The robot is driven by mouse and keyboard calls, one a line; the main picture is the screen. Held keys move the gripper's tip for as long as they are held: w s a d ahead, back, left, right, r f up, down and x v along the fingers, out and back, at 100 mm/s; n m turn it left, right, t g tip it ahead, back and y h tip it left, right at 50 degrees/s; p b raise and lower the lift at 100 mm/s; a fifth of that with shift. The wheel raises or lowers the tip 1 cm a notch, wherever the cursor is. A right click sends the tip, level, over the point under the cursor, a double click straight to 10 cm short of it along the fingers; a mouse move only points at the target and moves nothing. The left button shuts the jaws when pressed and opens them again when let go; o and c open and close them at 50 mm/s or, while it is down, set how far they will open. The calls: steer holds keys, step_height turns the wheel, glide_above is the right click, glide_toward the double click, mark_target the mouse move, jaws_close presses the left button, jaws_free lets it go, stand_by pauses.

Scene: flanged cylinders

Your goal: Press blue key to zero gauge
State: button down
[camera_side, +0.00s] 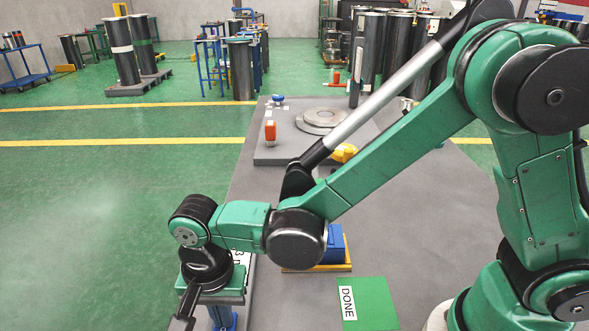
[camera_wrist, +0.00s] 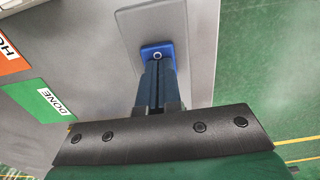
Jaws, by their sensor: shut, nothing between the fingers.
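In the wrist view a blue square key (camera_wrist: 150,48) with a small white ring mark sits on a light grey plate (camera_wrist: 195,30). My gripper (camera_wrist: 158,64) is shut and empty. Its long dark fingers point at the key, and their tips overlap its near part, close to the ring. Whether the tips touch the key or hover above it, I cannot tell. In the side view my gripper (camera_side: 222,319) is at the bottom left, pointing down, and its fingertips run out of the frame. No gauge reading is legible in either view.
A green DONE card (camera_side: 370,300) lies on the grey table. A blue block (camera_side: 334,243) on a yellow base stands partly behind my arm. Farther back, a grey plate holds an orange-red piece (camera_side: 270,133) and a round flange (camera_side: 325,118). An orange card (camera_wrist: 12,48) shows in the wrist view.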

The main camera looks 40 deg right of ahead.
steer(key=shift+r, duration=2.6)
steer(key=c, duration=1.3)
jaws_free()
steer(key=o, duration=0.7)
steer(key=shift+w+d+r, duration=0.4)
steer(key=shift+w+r, duration=0.1)
steer(key=shift+w, duration=0.15)
steer(key=shift+w+d+r, duration=0.4)
steer(key=shift+w+r, duration=0.05)
steer(key=shift+w, duration=0.15)
steer(key=o, duration=0.6)
steer(key=w+d+r, duration=0.5)
steer(key=d+r, duration=0.1)
steer(key=s+d+r, duration=0.1)
steer(key=d+r, duration=1.3)
steer(key=d, duration=0.3)
step_height(320, 180, down, 10)
steer(key=shift+s, duration=0.15)
